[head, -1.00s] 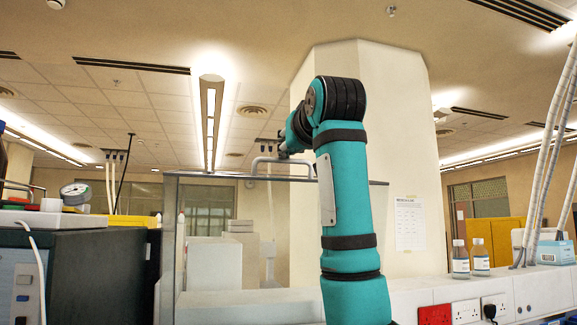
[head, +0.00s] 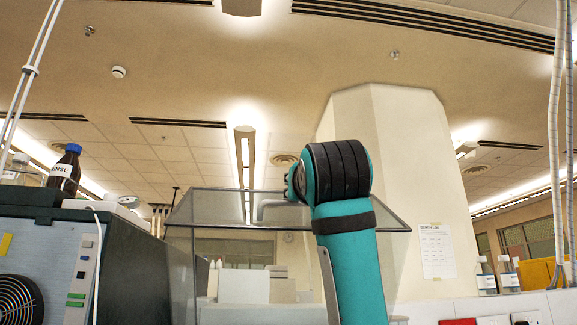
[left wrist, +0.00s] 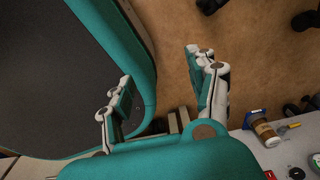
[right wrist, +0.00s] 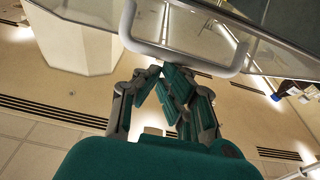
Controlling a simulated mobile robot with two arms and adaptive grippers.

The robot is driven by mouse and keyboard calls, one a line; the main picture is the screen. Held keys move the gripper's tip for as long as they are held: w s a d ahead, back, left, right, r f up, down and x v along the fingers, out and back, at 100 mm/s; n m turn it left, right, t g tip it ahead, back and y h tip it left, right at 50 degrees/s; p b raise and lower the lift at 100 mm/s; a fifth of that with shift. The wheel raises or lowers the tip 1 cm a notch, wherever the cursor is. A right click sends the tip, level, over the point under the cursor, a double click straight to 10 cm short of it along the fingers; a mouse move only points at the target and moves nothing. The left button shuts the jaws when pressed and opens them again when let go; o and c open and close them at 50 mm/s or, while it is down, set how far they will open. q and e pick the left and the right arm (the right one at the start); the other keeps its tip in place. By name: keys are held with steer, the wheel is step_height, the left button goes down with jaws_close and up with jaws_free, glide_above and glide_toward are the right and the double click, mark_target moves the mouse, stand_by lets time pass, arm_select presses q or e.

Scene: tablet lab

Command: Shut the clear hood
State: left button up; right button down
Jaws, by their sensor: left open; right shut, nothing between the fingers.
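The clear hood (head: 215,206) stands ahead in the head view, with a see-through panel across its top and clear walls below. Its pale bar handle (head: 272,204) is partly hidden behind my right arm. In the right wrist view the handle (right wrist: 128,22) is a U-shaped bar fixed to the clear panel. My right gripper (right wrist: 163,73) is shut and empty, its fingertips right at the bar; I cannot tell if they touch it. In the head view the gripper is mostly hidden by its arm. My left gripper (left wrist: 160,72) is open and empty, away from the hood.
A dark instrument with a fan (head: 130,255) stands left of the hood, a brown bottle (head: 64,172) on top. A pillar (head: 400,170) rises behind, right. Small bottles (head: 509,275) stand at right. The left wrist view shows a brown bottle (left wrist: 264,130) on a pale surface.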

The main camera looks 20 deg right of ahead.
arm_select(q)
steer(key=w+d+r+t+b, duration=0.1)
steer(key=w+d+b, duration=0.3)
steer(key=w+b, duration=0.85)
steer(key=w+d+r+t+b, duration=0.1)
steer(key=w+r+t+b, duration=0.1)
steer(key=w+r, duration=0.3)
steer(key=w+d+r+t+h+b, duration=0.1)
steer(key=w+r+t+b, duration=0.2)
steer(key=r, duration=0.9)
steer(key=w+d+r+t+b, duration=0.1)
steer(key=w+r+t+b, duration=0.1)
steer(key=w+r+b, duration=0.2)
steer(key=shift+w+d+r+t+h, duration=0.2)
steer(key=shift+w+r+t+h, duration=0.2)
steer(key=shift+w+r, duration=1.6)
arm_select(e)
steer(key=s+a+f+t, duration=0.1)
steer(key=s+f, duration=0.3)
steer(key=f, duration=0.6)
steer(key=s+f+t+h, duration=0.1)
steer(key=s+f+t, duration=0.2)
steer(key=f, duration=0.7)
steer(key=shift+v, duration=0.85)
arm_select(q)
steer(key=shift+s+r, duration=0.3)
steer(key=shift+s, duration=0.05)
arm_select(e)
steer(key=shift+a+r, duration=0.1)
steer(key=shift+a, duration=0.05)
